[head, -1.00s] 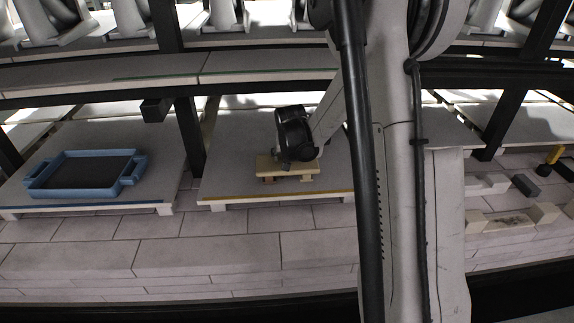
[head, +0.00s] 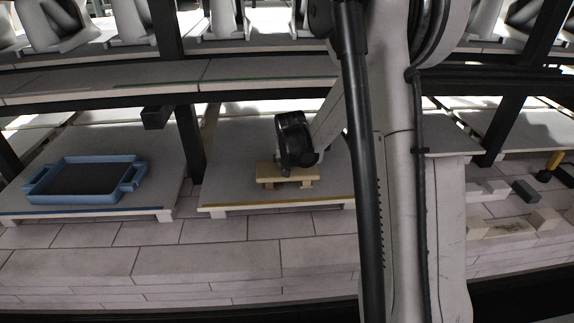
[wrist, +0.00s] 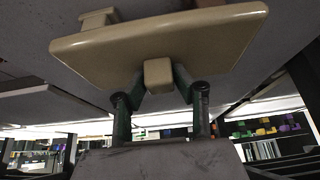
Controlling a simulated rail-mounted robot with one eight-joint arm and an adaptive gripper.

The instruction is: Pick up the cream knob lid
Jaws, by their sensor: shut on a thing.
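The cream knob lid (head: 265,169) is a flat slab above the middle shelf board (head: 235,190) in the head view. Short cream blocks show under its ends. In the wrist view the lid (wrist: 105,42) fills the upper part, with its square knob (wrist: 158,73) facing my gripper. My gripper (wrist: 160,84) has its two fingers on either side of the knob, shut on it. In the head view my dark gripper (head: 291,163) is directly over the lid and hides part of it. I cannot tell whether the lid is clear of what is under it.
A blue tray (head: 128,181) sits on the left shelf board. A dark post (head: 190,145) stands between the two boards, and a dark beam (head: 265,95) runs above. Loose pale blocks (head: 543,219) and a dark block (head: 525,191) lie at the right.

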